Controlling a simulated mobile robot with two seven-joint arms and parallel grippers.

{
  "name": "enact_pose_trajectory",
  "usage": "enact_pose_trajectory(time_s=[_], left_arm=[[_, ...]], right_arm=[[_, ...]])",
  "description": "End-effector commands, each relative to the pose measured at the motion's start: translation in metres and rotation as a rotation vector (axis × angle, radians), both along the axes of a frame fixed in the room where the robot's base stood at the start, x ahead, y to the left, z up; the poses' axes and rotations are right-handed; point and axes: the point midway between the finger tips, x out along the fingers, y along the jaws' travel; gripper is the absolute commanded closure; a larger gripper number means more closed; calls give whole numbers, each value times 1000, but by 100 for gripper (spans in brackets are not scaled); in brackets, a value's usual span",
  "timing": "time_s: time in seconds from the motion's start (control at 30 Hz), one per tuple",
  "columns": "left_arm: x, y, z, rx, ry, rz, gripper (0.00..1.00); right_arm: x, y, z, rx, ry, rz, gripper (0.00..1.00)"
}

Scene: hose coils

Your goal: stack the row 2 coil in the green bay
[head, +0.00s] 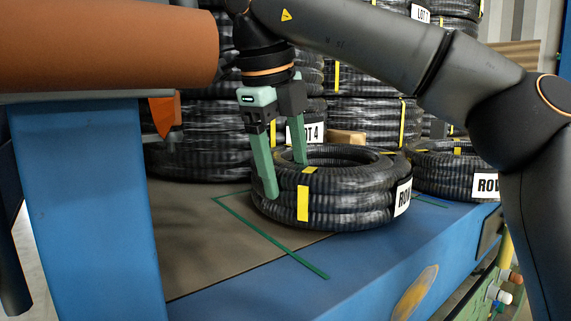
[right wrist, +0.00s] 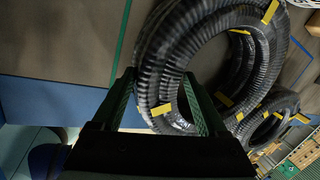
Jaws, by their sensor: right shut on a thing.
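A black ribbed hose coil (head: 345,205) with yellow bands lies flat over the blue-edged table. Its white label starts with "RO"; the row number is not readable. My right gripper (head: 285,178) is shut on the near-left wall of this coil, one finger outside and one inside the ring. In the right wrist view the fingers (right wrist: 165,100) straddle the wall of the coil (right wrist: 160,50). Green lines (head: 270,237) mark a bay on the table, and the coil covers part of them. I cannot tell whether the coil touches the table. My left gripper is not in view.
Another coil (head: 450,170) labelled "ROW" lies close on the right. Tall stacks of banded coils (head: 370,120) stand behind, one with a "LOT 4" label (head: 313,133). A blue post (head: 85,200) and brown beam (head: 100,45) block the left. The table front left of the coil is bare.

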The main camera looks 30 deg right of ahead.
Motion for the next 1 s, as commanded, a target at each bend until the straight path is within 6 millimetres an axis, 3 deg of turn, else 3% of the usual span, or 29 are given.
enact_pose_trajectory(time_s=[1.0], left_arm=[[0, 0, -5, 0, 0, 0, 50]], right_arm=[[0, 0, -5, -2, -7, -1, 100]])
